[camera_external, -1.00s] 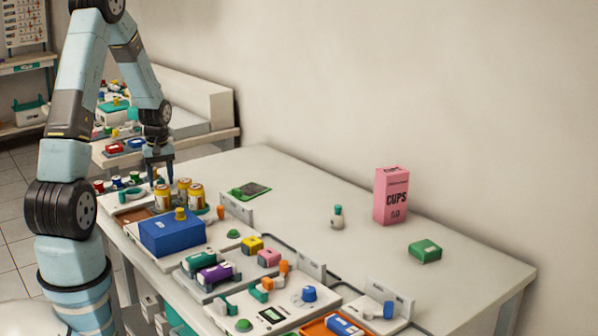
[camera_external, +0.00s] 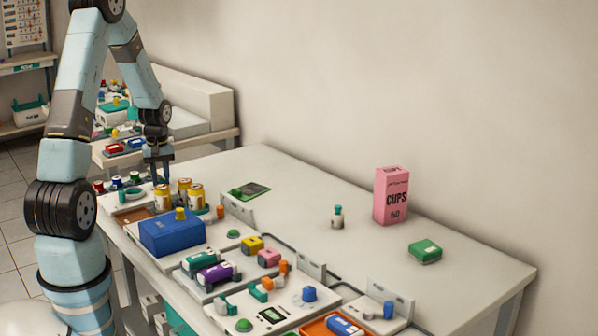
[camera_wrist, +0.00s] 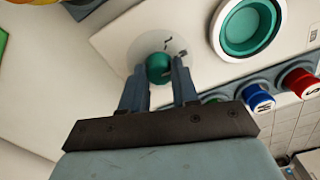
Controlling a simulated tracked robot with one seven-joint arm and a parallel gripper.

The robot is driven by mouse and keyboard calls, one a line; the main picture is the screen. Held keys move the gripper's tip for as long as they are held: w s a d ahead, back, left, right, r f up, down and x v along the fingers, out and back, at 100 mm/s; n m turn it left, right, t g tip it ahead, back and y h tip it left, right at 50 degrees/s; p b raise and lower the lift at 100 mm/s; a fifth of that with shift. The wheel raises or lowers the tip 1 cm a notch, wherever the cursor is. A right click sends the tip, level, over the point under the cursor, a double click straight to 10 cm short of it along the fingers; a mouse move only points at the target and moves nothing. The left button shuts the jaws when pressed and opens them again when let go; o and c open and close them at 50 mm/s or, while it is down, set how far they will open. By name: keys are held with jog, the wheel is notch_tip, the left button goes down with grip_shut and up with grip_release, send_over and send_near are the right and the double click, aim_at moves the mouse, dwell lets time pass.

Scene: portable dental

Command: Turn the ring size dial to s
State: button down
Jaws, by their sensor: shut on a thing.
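The ring size dial (camera_wrist: 159,67) is a small round teal knob on a pale round disc with dark marks, set in a white panel. The marks are too small to read, and the fingers cover part of the disc. My gripper (camera_wrist: 158,80) has its two fingers on either side of the knob and is shut on it. In the external view my gripper (camera_external: 159,182) points down at the far left end of the table, and the dial is hidden there behind fingers and cans.
A teal round well (camera_wrist: 248,27) and a row of coloured knobs, one blue (camera_wrist: 257,98), are right of the dial in the wrist view. Gold-topped cans (camera_external: 190,192) and a blue box (camera_external: 171,234) stand close by.

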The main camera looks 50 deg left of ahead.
aim_at(161, 180)
jog(key=m, duration=0.4)
jog(key=shift+w, duration=0.1)
jog(key=shift+m, duration=1.7)
jog(key=c, duration=0.8)
grip_release()
jog(key=shift+c, duration=0.2)
jog(key=shift+r, duration=0.15)
notch_tip(161, 180, up, 14)
jog(key=shift+f, duration=0.25)
